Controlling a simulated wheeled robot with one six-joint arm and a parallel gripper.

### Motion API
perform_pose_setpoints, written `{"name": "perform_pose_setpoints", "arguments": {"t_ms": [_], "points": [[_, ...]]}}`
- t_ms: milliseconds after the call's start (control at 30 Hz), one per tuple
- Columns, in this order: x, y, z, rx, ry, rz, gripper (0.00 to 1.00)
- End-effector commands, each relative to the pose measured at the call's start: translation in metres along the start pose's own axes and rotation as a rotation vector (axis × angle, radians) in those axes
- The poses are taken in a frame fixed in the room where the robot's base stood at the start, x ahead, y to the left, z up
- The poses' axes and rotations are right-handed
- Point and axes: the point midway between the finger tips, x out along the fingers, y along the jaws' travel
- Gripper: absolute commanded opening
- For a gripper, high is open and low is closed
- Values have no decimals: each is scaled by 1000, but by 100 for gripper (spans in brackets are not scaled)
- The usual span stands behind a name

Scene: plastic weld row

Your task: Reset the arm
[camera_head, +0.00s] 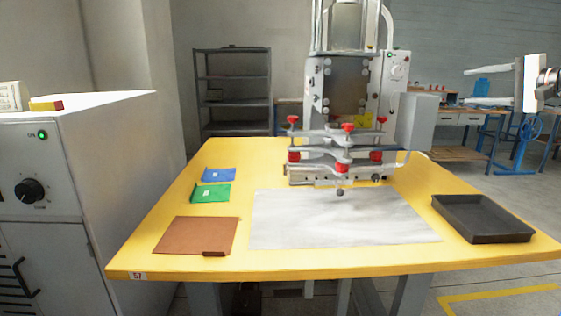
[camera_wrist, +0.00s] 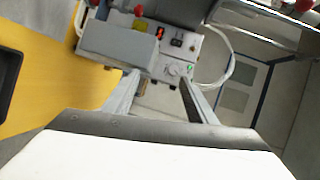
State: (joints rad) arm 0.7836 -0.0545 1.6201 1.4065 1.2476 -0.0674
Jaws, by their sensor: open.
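My gripper (camera_head: 493,85) is at the upper right in the head view, raised above the level of the table and to the right of the welding machine. Its two pale fingers point left and stand apart, with nothing between them. In the wrist view the two grey fingers (camera_wrist: 158,95) are spread, and the grey control box of the machine shows beyond them. The welding machine (camera_head: 345,90) stands at the back of the yellow table (camera_head: 200,262), with red knobs on its clamp plate.
A grey sheet (camera_head: 335,222) lies before the machine. A black tray (camera_head: 482,218) is at the table's right. Blue (camera_head: 218,175), green (camera_head: 210,193) and brown (camera_head: 195,235) pieces lie at the left. A grey cabinet (camera_head: 100,180) stands left, a shelf rack (camera_head: 232,90) behind. Air around my gripper looks clear.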

Motion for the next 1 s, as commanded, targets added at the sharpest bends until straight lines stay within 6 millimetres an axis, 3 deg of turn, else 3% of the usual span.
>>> {"name": "perform_pose_setpoints", "arguments": {"t_ms": [267, 367, 533, 800, 1000], "points": [[21, 34, 75, -43, -70, 136, 52], [27, 56, 116, -77, -108, 213, 52], [25, 110, 205, -174, -194, 384, 52], [-16, 210, 325, -397, -324, 641, 52], [-65, 285, 386, -611, -410, 798, 52]]}}
